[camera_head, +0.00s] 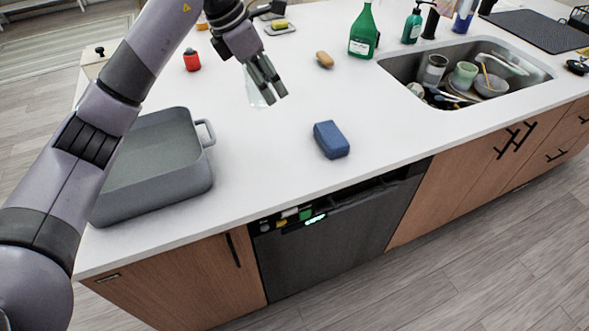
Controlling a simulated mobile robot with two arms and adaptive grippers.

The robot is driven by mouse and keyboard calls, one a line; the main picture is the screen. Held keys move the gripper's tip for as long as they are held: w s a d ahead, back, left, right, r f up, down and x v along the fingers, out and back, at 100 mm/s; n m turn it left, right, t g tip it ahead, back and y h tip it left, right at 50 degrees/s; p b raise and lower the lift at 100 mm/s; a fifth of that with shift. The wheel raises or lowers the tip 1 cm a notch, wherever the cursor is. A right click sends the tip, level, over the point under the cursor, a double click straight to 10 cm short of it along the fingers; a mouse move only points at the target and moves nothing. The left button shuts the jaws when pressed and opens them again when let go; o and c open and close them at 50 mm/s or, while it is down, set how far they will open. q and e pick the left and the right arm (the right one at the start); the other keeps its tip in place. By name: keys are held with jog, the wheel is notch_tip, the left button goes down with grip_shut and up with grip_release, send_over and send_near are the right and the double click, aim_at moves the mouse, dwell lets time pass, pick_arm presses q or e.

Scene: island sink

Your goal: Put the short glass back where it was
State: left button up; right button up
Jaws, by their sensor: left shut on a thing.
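My left gripper (269,91) reaches over the white counter (270,150) from the left, fingers pointing down. It is shut on a clear, see-through thing, which I take to be the short glass (254,95). Only part of the glass shows, just left of the fingers; the fingers hide the rest. I cannot tell whether the glass touches the counter. My right gripper is not in view.
A grey roasting pan (160,190) stands at the left. A blue sponge (331,139) and a brown oval thing (324,59) lie to the right. A green bottle (364,32) stands near the sink (530,72), which holds several dishes. A red jar (192,60) stands behind the pan.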

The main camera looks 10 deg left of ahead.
pick_arm(q)
notch_tip(320, 180, down, 15)
jog(key=p, duration=0.3)
jog(key=shift+a+f, duration=0.1)
notch_tip(320, 180, down, 4)
jog(key=shift+f+p, duration=0.15)
jog(key=shift+p, duration=0.45)
jog(key=shift+f, duration=0.1)
jog(key=o, duration=1.3)
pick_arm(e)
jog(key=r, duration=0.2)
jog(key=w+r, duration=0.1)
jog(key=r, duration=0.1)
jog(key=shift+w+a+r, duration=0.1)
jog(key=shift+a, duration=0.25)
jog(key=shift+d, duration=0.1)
